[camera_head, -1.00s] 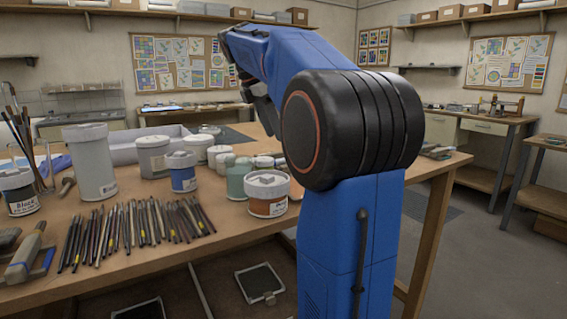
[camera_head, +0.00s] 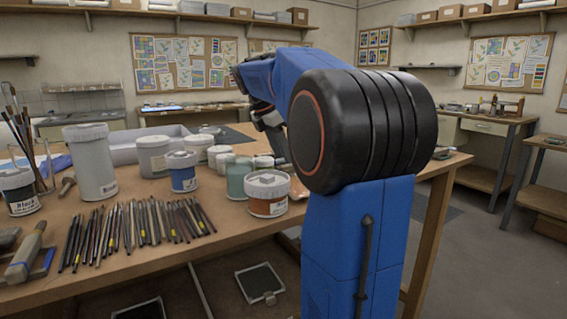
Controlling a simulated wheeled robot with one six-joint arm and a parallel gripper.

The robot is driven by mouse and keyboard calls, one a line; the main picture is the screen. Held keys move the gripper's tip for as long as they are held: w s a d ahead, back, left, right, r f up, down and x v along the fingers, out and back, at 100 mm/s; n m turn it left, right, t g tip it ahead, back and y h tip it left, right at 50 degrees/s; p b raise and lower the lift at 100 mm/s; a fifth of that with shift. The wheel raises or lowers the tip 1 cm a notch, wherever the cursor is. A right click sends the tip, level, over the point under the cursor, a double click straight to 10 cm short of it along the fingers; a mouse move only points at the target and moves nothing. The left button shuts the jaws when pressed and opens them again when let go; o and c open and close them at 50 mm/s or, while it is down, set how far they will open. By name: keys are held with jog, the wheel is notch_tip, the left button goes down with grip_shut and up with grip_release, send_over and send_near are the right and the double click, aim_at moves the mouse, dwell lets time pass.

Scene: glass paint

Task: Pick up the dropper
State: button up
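I cannot make out a dropper in this view. My blue and black arm covers the right-middle of the picture and reaches away over the workbench. The dark end of my arm, at my gripper (camera_head: 269,122), shows only in part behind the big black joint, above the back of the bench. Its fingers cannot be made out, so I cannot see whether it is open or shut or holds anything.
The wooden workbench (camera_head: 130,262) holds a row of thin brushes (camera_head: 135,228). Behind them stand a tall grey jar (camera_head: 91,165), a white jar with a blue label (camera_head: 182,173), an orange-brown labelled jar (camera_head: 267,196), a green jar (camera_head: 238,178) and a white tray (camera_head: 125,152).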

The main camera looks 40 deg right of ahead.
grip_shut()
jog(key=shift+r, duration=0.1)
notch_tip(320, 180, up, 10)
dwell(0.6)
